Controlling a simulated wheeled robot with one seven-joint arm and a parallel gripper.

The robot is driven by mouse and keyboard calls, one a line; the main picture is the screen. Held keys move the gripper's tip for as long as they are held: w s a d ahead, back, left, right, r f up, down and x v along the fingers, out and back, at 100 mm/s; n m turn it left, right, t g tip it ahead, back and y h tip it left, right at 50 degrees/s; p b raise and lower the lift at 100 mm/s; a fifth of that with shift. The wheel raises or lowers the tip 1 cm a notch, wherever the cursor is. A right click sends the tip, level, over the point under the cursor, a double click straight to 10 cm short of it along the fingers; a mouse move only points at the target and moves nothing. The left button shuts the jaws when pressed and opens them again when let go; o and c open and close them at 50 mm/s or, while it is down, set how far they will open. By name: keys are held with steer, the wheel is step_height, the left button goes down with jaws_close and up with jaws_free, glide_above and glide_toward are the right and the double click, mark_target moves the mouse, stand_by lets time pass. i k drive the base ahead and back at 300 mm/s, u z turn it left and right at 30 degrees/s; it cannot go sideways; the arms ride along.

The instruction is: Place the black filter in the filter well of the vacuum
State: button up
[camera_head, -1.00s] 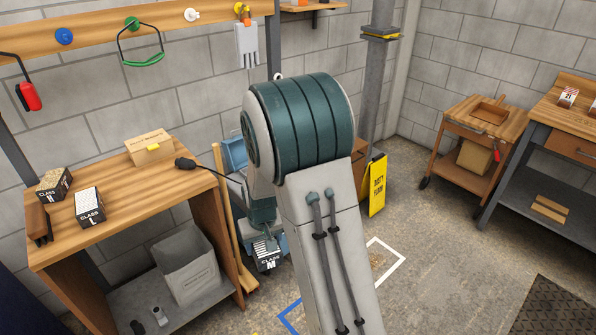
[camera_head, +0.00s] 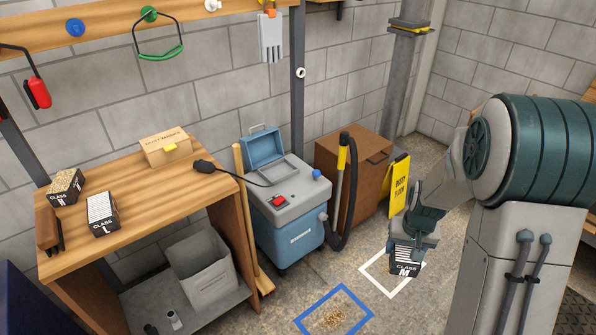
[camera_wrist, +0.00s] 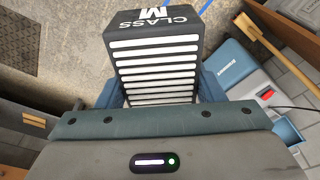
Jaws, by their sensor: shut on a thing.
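My gripper (camera_head: 409,250) is shut on a black filter (camera_head: 405,265) marked CLASS M, with white pleats, and holds it in the air. The black filter (camera_wrist: 154,30) fills the top middle of the wrist view, between my gripper's fingers (camera_wrist: 155,92). The vacuum (camera_head: 288,232) is a blue and grey machine standing left of my gripper in the head view. Its blue lid (camera_head: 263,150) is raised, and an opening (camera_head: 279,171) shows on its top. The vacuum also shows at the right of the wrist view (camera_wrist: 236,68).
The workbench (camera_head: 145,185) at left carries a CLASS L filter (camera_head: 102,213), another box-like filter (camera_head: 66,187) and a cardboard box (camera_head: 165,147). A hose (camera_head: 345,190), brown cabinet (camera_head: 365,155) and yellow sign (camera_head: 397,187) stand right of the vacuum. A blue floor square (camera_head: 305,326) lies in front.

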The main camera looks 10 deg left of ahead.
mark_target(278, 173)
steer(key=i, duration=2.75)
steer(key=u, duration=2.1)
